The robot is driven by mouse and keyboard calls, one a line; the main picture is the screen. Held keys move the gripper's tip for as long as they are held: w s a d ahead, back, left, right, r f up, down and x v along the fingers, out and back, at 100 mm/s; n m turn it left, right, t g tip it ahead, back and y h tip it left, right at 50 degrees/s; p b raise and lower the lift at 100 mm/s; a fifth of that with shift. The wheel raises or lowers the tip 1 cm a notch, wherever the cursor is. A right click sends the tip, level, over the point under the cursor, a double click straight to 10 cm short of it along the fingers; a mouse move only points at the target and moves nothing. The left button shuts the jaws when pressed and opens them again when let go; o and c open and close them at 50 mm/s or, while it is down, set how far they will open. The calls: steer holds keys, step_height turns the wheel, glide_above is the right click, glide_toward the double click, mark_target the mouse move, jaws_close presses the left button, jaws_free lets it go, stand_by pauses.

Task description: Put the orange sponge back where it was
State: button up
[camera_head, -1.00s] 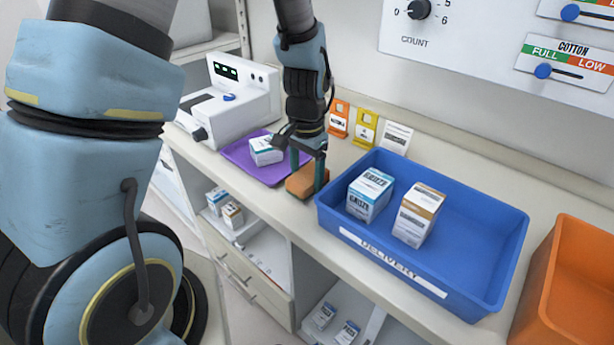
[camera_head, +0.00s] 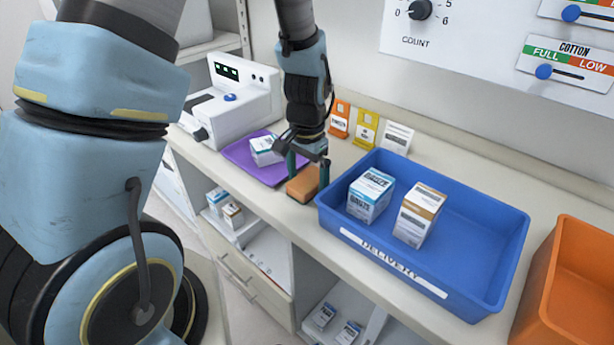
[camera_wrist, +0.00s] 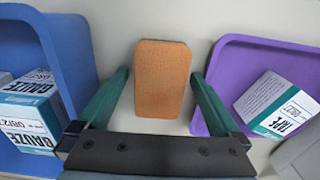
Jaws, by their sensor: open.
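The orange sponge (camera_head: 302,184) lies flat on the counter between the purple tray and the blue delivery tray. In the wrist view the sponge (camera_wrist: 162,79) sits between and just beyond my two green fingers, with a gap on each side. My gripper (camera_head: 308,170) is open, pointing down above the sponge; in the wrist view its fingertips (camera_wrist: 160,76) are spread wide. Nothing is held.
The blue tray (camera_head: 469,230) holds two boxes, one gauze (camera_head: 370,195). The purple tray (camera_head: 246,160) holds a tape box (camera_head: 266,151). An orange bin (camera_head: 570,285) stands at right. A white machine (camera_head: 236,100) and upright cards (camera_head: 366,130) stand behind.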

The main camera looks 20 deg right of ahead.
mark_target(307, 180)
step_height(307, 180, up, 12)
steer(key=b, duration=0.2)
steer(key=w+a+f+n+t, duration=0.1)
steer(key=a+n, duration=1)
steer(key=a, duration=1.4)
steer(key=shift+w+f+t, duration=0.15)
steer(key=shift+t, duration=0.15)
